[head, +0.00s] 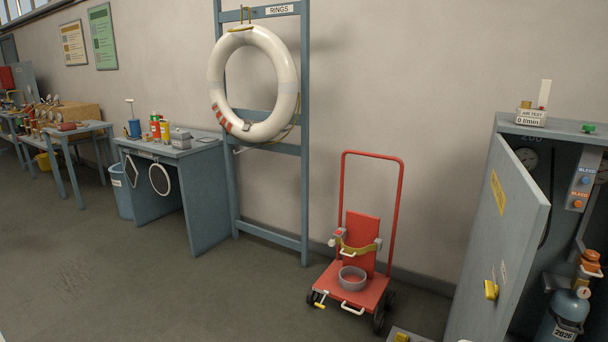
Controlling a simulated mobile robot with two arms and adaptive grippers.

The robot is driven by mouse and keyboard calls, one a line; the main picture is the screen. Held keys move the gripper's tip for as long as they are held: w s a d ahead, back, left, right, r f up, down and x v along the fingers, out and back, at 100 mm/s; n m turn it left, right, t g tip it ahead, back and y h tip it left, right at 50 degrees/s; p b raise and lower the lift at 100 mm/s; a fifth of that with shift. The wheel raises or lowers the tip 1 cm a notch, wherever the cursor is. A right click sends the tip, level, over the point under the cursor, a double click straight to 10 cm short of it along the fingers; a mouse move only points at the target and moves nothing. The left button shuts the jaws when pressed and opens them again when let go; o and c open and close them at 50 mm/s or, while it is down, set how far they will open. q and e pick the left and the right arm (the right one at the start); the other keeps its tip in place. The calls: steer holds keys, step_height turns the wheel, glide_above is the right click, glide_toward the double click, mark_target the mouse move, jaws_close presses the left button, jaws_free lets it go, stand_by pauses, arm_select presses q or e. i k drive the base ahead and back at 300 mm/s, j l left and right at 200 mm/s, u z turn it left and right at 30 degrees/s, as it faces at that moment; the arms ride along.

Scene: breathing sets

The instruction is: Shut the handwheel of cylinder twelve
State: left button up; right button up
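A blue-grey gas cylinder (564,318) stands inside the open cabinet at the right edge. It has an orange top (591,258), which may be its handwheel, and a small label whose number I cannot read for sure. I cannot tell whether this is cylinder twelve. The right frame edge is close beside it, and its lower part is cut off by the bottom edge. Neither of my grippers shows in the head view.
The cabinet door (497,245) stands open on the cabinet's left side. A red hand trolley (352,280) stands left of it. A life ring (217,75) hangs on a blue rack (305,190). A workbench (205,185) stands further left. The floor (180,290) in front is clear.

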mark_target(583, 291)
steer(key=z, duration=1.6)
